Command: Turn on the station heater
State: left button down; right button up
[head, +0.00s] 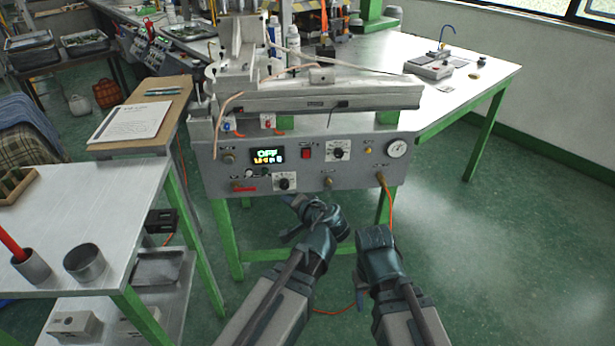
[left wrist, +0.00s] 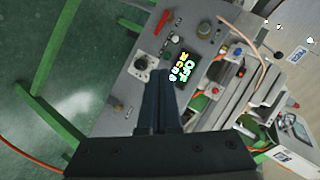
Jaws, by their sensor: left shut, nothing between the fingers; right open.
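The wax station (head: 315,100) stands ahead with a grey control panel (head: 228,173) on its front. Its display (head: 267,156) reads OFF in green, with smaller coloured characters below; it also shows in the left wrist view (left wrist: 185,68). A red switch (head: 306,153) sits right of the display, beside a dial (head: 337,150). A lower dial (head: 285,181) is below the display; it also shows in the left wrist view (left wrist: 143,64). My left gripper (head: 290,199) is shut and empty, in front of the panel's lower edge. Its fingers (left wrist: 160,75) point at the panel. My right gripper (head: 374,240) is open, lower right.
A pressure gauge (head: 396,147) is at the panel's right end. An orange hose (head: 388,195) hangs from the panel. The floor at right is clear.

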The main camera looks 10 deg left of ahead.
aim_at(306, 152)
pick_arm(q)
jog(key=w+d+f+m+t+h+b, duration=0.2)
jog(key=w+d+f+m+t+b, duration=0.2)
jog(key=w+m+t+b, duration=0.5)
jog(key=d+m+t+b, duration=0.1)
jog(key=b, duration=0.6)
jog(key=shift+f, duration=0.2)
jog(key=p+x, duration=0.2)
jog(key=x, duration=1.2)
jog(key=shift+f, duration=0.1)
jog(key=shift+w, duration=0.1)
